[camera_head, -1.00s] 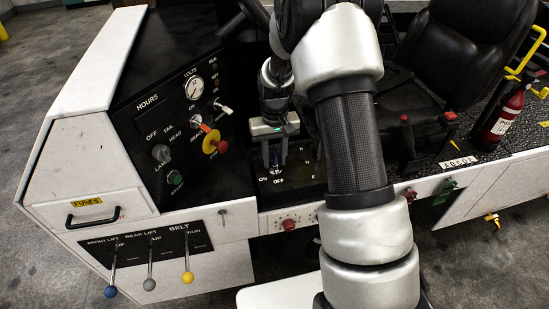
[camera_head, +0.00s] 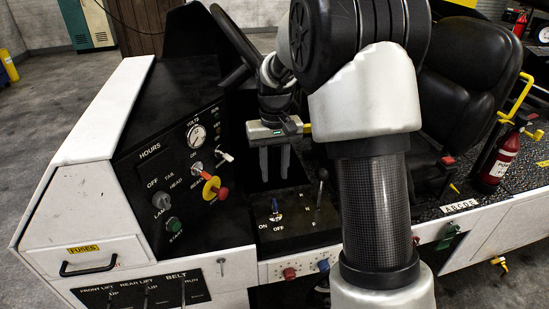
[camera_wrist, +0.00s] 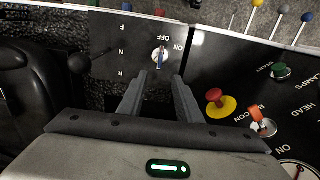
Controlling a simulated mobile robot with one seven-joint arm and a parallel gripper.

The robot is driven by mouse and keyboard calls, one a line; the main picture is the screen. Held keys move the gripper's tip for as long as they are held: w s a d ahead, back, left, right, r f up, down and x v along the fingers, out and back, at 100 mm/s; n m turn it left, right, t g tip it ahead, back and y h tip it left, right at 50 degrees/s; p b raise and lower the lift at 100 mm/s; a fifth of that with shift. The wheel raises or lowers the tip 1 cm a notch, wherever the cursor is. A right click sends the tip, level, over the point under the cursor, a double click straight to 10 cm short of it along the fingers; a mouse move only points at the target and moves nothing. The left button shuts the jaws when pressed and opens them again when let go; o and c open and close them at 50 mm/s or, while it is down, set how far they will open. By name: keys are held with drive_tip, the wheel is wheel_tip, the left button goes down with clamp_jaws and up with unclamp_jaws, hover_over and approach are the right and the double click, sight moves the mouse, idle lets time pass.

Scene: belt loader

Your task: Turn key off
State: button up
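The blue key (camera_head: 275,214) sits in a round silver switch on the black console, with ON to its left and OFF below it. In the wrist view the key (camera_wrist: 160,60) stands nearly upright in the picture, roughly in line with the OFF label; ON is to its right. My gripper (camera_head: 275,179) is above the key, pointing down, with its fingers apart and nothing between them. In the wrist view my gripper's fingertips (camera_wrist: 161,77) are just below the key in the picture, clear of it.
A black lever (camera_head: 320,188) stands right of the key. A red and yellow stop button (camera_head: 213,189) and an orange-handled switch (camera_wrist: 256,117) are on the left panel. The steering wheel (camera_head: 236,45) is behind my gripper, and the seat (camera_head: 465,75) is to the right.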

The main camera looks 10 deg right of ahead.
drive_tip(key=shift+r, duration=1.95)
